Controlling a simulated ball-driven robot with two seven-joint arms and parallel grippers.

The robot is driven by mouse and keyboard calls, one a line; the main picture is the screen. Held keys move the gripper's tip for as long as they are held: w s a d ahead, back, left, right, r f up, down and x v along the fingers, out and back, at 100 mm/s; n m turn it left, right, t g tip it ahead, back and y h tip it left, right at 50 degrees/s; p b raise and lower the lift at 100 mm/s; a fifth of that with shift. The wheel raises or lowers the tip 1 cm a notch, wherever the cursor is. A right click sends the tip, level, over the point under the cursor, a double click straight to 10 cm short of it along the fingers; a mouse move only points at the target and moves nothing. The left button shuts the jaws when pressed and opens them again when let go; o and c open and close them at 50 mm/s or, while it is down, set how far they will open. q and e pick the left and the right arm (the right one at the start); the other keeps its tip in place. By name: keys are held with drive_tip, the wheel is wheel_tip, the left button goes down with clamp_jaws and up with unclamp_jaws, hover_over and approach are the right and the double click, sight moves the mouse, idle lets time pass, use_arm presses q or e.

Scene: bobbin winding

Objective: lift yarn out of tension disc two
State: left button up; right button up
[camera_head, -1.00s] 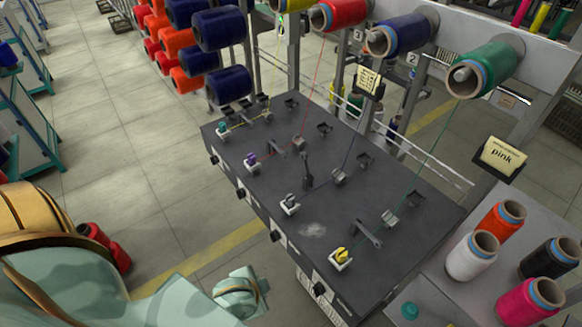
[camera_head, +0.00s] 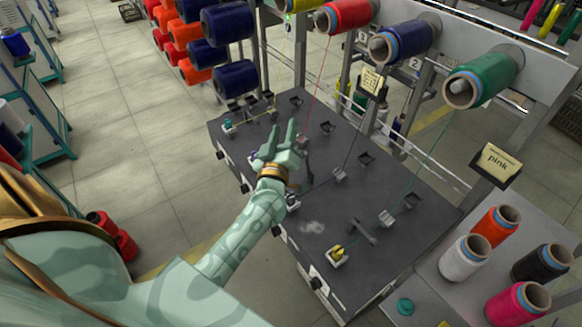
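My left gripper (camera_head: 281,138) reaches over the dark winder table (camera_head: 318,268), its two fingers pointing away and apart, with nothing seen between them. A red yarn (camera_head: 311,85) runs from the red cone (camera_head: 346,13) down to the second station, just right of the fingertips. The tension disc there is largely hidden by the gripper; I cannot tell if the fingers touch it or the yarn. The purple bobbin (camera_head: 252,157) of that station is partly hidden left of the gripper. My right gripper is not in view.
Blue (camera_head: 403,40) and green (camera_head: 483,73) cones hang at the right, their yarns running to further stations. A grey bobbin (camera_head: 292,202) lies close by my forearm. A yellow bobbin (camera_head: 337,253) sits nearer the front. Several spools stand on the side table (camera_head: 447,297) at right.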

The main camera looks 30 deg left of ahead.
use_arm(q)
drive_tip(key=a+r+n+g+y, duration=0.2)
drive_tip(key=a+n+g+y, duration=0.35)
drive_tip(key=a+n, duration=0.2)
drive_tip(key=n+g+h+p, duration=0.3)
drive_tip(key=n+g+h, duration=0.9)
drive_tip(key=g+h, duration=0.15)
hover_over(291, 195)
wheel_tip(291, 195, down, 11)
drive_tip(key=shift+w+a+r, duration=0.1)
drive_tip(key=shift+a+r, duration=0.05)
drive_tip(key=shift+d, duration=0.25)
wheel_tip(291, 195, down, 8)
drive_tip(key=b, duration=0.7)
drive_tip(key=shift+r, duration=0.1)
drive_tip(key=shift+f+b, duration=0.55)
drive_tip(key=shift+f, duration=0.05)
